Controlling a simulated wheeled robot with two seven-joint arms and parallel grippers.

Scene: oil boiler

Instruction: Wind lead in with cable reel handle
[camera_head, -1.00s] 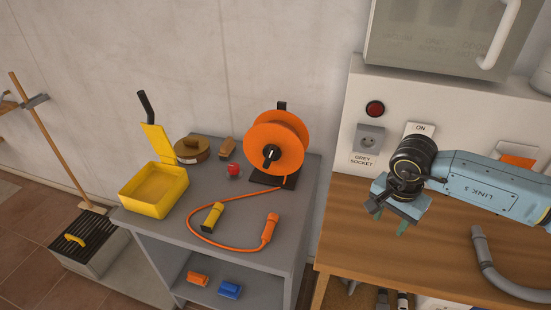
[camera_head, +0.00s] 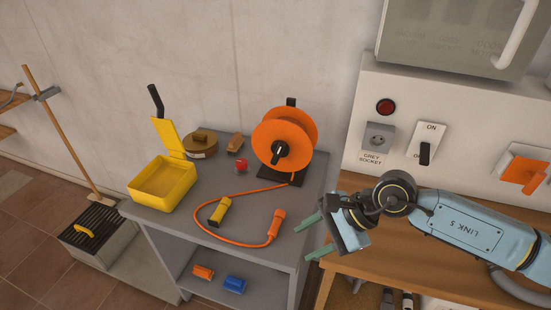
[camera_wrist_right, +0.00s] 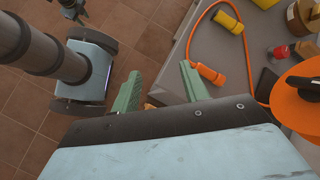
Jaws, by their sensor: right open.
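The orange cable reel (camera_head: 284,138) stands on a black base at the back right of the grey bench. Its black handle (camera_head: 280,152) is on the reel's front face. The orange lead (camera_head: 238,242) runs from the reel base in a loop over the bench top and ends in an orange connector (camera_head: 277,222). My right gripper (camera_head: 312,238) is open and empty, at the bench's right edge, right of the connector and below the reel. In the right wrist view its green fingers (camera_wrist_right: 160,88) are apart, with the connector (camera_wrist_right: 209,75) near one finger and part of the reel (camera_wrist_right: 298,98) at right. My left gripper is not in view.
A yellow torch (camera_head: 220,211), yellow tray (camera_head: 165,184), red object (camera_head: 241,166) and brown round tin (camera_head: 201,144) are on the grey bench (camera_head: 300,205). A wooden worktop (camera_head: 410,265) and a switch panel (camera_head: 400,105) are at right. The bench front is partly clear.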

